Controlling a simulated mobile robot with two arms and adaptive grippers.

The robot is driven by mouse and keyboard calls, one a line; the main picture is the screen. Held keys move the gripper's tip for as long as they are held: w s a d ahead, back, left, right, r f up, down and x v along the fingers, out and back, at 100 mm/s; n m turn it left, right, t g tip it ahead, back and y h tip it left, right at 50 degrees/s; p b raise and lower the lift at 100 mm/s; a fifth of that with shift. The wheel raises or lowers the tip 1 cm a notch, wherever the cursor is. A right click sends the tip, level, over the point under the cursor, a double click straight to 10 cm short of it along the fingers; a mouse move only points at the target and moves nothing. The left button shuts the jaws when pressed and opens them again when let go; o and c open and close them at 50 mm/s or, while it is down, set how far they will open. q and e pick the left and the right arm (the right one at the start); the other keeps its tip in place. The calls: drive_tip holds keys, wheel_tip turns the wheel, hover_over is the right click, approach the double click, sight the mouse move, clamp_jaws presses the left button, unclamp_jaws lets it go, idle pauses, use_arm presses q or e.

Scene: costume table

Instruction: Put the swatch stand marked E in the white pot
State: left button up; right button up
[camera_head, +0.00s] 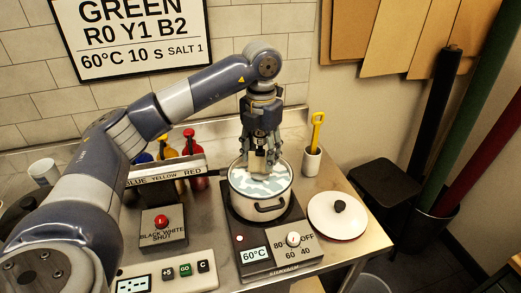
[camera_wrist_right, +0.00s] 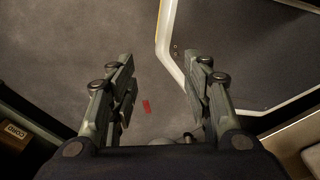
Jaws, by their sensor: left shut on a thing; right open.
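The white pot (camera_head: 262,207) stands uncovered on the hot plate, with pale liquid and whitish patches inside its rim. My left gripper (camera_head: 263,150) points straight down over the pot. It is shut on a small pale beige thing (camera_head: 262,163), which appears to be the swatch stand, at or just above the liquid. The fingers cover part of it, and I cannot read any letter on it. I cannot tell whether it touches the liquid. My right gripper (camera_wrist_right: 165,64) shows in the right wrist view, open and empty above the floor.
The hot plate (camera_head: 258,255) reads 60°C. A white lid (camera_head: 325,222) with a black knob lies to its right. Bottles, including a red one (camera_head: 194,165), and a red-button box (camera_head: 161,236) are left of the pot.

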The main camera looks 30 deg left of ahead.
sight(261, 171)
use_arm(q)
wheel_tip(261, 171, down, 3)
drive_tip(key=shift+s+b, duration=0.1)
drive_tip(key=shift+b, duration=0.75)
drive_tip(key=shift+f, duration=0.4)
wheel_tip(261, 171, down, 3)
drive_tip(key=b, duration=0.2)
drive_tip(key=shift+f+b, duration=0.15)
drive_tip(key=shift+b, duration=0.2)
drive_tip(key=shift+f+b, duration=0.4)
drive_tip(key=shift+f, duration=0.3)
use_arm(e)
drive_tip(key=w+f, duration=0.4)
drive_tip(key=f, duration=0.1)
drive_tip(key=shift+a+f+t, duration=0.25)
drive_tip(key=shift+f+t, duration=0.15)
use_arm(q)
drive_tip(key=shift+f, duration=0.3)
use_arm(e)
drive_tip(key=shift+s+f, duration=0.15)
drive_tip(key=shift+s, duration=0.15)
use_arm(q)
drive_tip(key=shift+f+b, duration=0.2)
drive_tip(key=shift+b, duration=0.2)
use_arm(e)
drive_tip(key=shift+d+f, duration=0.15)
drive_tip(key=shift+d, duration=0.1)
